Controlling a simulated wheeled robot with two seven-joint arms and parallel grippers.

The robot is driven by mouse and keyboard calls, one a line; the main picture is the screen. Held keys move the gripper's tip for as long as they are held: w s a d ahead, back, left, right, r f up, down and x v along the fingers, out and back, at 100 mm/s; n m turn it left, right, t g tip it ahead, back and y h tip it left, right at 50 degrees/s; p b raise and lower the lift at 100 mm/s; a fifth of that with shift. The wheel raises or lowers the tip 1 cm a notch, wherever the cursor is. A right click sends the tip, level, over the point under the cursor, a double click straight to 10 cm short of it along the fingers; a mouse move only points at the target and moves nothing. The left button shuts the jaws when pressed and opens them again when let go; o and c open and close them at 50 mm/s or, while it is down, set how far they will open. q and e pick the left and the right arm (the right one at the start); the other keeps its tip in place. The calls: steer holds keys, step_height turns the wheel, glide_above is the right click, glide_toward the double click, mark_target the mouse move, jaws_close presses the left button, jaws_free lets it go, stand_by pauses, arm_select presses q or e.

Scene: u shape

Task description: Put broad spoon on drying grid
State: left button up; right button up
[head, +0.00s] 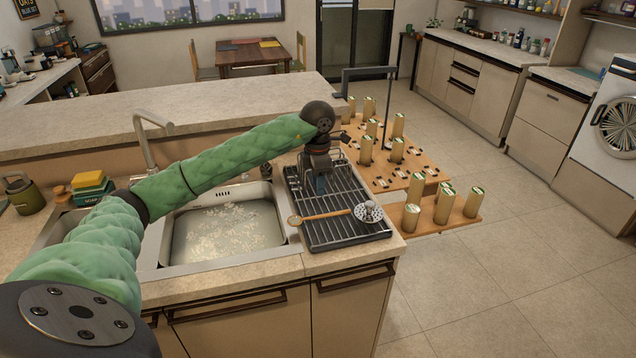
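The drying grid (338,232) is a dark metal rack on the counter to the right of the sink. A utensil with a wooden handle (325,215) and a round, perforated metal head (369,211) lies across the front part of the grid. It looks like the broad spoon, but I cannot tell for certain. My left gripper (320,187) points down above the rear part of the grid, behind the handle and apart from it. Its fingers are small and dark here, so their opening is unclear. My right gripper is out of view.
The sink (228,222) holds water with pale foam. The floor at right is clear.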

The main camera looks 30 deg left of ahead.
arm_select(q)
steer(key=shift+r, duration=0.75)
steer(key=shift+d, duration=0.1)
